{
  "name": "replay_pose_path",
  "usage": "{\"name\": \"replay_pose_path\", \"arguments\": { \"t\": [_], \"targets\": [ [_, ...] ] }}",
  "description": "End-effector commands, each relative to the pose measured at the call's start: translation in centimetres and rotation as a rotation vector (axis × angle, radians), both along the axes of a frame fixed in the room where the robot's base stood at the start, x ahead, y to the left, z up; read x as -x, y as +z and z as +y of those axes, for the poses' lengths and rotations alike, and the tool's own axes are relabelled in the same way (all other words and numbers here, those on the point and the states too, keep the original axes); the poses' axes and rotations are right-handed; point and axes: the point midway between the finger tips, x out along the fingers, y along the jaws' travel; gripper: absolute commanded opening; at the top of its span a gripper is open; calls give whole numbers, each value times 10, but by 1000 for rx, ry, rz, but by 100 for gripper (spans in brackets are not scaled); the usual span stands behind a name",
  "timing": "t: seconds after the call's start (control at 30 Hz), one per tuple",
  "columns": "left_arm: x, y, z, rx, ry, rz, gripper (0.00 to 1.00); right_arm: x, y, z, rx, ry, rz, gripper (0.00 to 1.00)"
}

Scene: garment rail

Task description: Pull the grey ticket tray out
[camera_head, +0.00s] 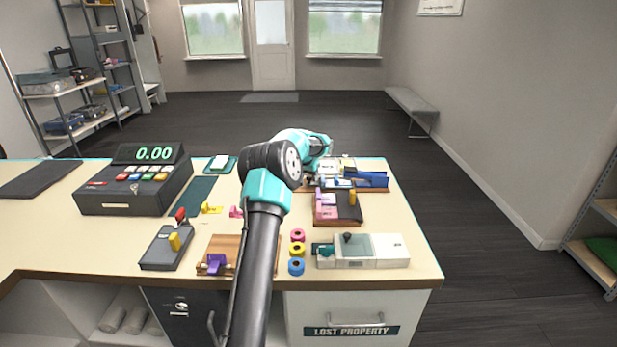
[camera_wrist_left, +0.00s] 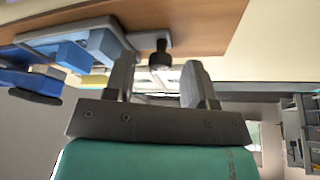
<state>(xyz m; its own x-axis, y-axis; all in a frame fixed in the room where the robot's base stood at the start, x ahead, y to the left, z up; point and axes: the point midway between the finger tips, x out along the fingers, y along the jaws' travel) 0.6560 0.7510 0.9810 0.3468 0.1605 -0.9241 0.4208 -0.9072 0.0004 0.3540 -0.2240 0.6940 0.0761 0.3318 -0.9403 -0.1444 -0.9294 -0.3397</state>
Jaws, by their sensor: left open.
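My left gripper (camera_wrist_left: 159,72) is open, with its two grey fingers apart. A dark round knob (camera_wrist_left: 160,56) on a light grey piece (camera_wrist_left: 152,40), which looks like the grey ticket tray, shows between the fingertips. I see no finger closed on it. Blue pieces (camera_wrist_left: 72,54) lie to the left of the knob in the wrist view. In the head view the blue tray (camera_head: 372,180) is at the right end of the far group on the counter. My left wrist covers part of that group, so the grey tray is largely hidden there. My right gripper is not in view.
A wooden tray with pink and dark sections and a yellow knob (camera_head: 352,199) sits nearer. A white box with a clear lid (camera_head: 385,251) and coloured rings (camera_head: 297,249) are at the front. A cash register (camera_head: 135,187) stands left. The counter's right edge is close.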

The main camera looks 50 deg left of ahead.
Motion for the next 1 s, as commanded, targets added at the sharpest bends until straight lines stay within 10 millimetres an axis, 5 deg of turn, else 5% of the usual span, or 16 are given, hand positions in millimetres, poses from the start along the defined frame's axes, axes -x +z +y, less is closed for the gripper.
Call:
{"name": "replay_pose_path", "arguments": {
  "t": [0.37,0.9,1.0],
  "targets": [
    [-2,-5,1,0,1,-2,50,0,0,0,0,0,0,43],
    [-2,-5,1,0,1,-1,0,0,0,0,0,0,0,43],
    [-2,-5,1,0,1,-1,0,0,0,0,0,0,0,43]
  ]
}}
